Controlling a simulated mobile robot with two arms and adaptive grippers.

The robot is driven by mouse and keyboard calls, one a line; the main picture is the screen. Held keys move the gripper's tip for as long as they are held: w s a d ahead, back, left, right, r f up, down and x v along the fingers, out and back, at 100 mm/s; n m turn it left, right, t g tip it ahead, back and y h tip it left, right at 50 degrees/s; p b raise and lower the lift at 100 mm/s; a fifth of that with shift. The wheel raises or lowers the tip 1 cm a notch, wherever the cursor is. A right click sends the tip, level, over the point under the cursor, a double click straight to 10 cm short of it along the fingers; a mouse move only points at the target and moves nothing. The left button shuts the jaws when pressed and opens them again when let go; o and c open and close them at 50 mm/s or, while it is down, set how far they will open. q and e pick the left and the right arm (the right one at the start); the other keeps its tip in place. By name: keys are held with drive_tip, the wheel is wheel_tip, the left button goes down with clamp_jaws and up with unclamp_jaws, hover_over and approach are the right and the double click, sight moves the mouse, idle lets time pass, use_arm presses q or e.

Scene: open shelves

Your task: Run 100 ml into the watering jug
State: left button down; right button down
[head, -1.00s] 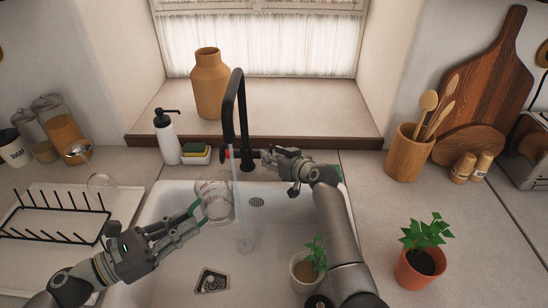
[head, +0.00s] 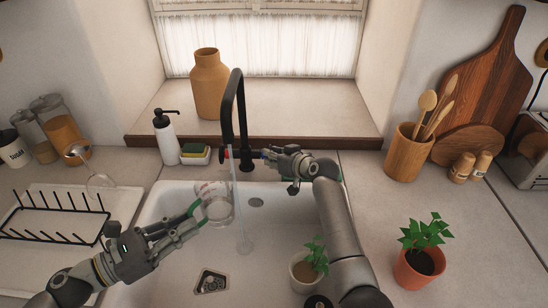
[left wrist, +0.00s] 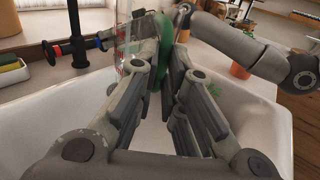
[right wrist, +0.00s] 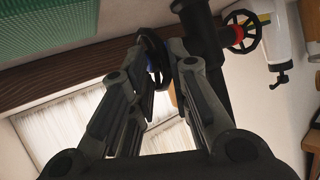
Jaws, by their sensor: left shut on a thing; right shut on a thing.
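The clear jug (head: 217,203) with red markings stands upright over the sink, left of the tap. My left gripper (head: 200,212) is shut on its green handle (left wrist: 163,50). Any water level inside is too faint to tell. The black tap (head: 240,100) runs a thin water stream (head: 238,195), which passes just right of the jug and lands on the sink floor. My right gripper (head: 273,157) is shut on the blue-marked tap handle (right wrist: 153,62). The red-marked handle (right wrist: 238,33) is free, on the tap's other side.
The white sink (head: 165,215) holds a drain plate (head: 210,282). A white potted plant (head: 306,269) stands beside my right arm, and a terracotta potted plant (head: 420,260) on the right counter. A soap bottle (head: 167,140) and sponges (head: 195,151) stand behind the sink; a dish rack (head: 55,220) is left.

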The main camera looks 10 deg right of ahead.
drive_tip(key=g, duration=0.1)
drive_tip(key=w+r+m+g, duration=0.1)
drive_tip(key=g, duration=0.1)
drive_tip(key=shift+w+d+r+m+g, duration=0.1)
drive_tip(key=shift+w+m+g, duration=0.15)
drive_tip(key=shift+g, duration=0.45)
drive_tip(key=shift+w+r+m+g, duration=0.15)
drive_tip(key=shift+m+g, duration=0.2)
drive_tip(key=shift+g, duration=0.35)
drive_tip(key=shift+w+d+r+m+g, duration=0.15)
drive_tip(key=shift+m+g, duration=0.15)
drive_tip(key=shift+g, duration=0.4)
drive_tip(key=shift+w+a+g, duration=0.1)
drive_tip(key=shift+a+g, duration=0.05)
drive_tip(key=shift+g, duration=0.25)
drive_tip(key=c, duration=1.4)
unclamp_jaws()
drive_tip(key=shift+f, duration=0.1)
drive_tip(key=shift+c, duration=0.2)
drive_tip(key=shift+d+r, duration=0.25)
drive_tip(key=shift+r, duration=0.1)
drive_tip(key=v, duration=1.1)
drive_tip(key=shift+d, duration=0.1)
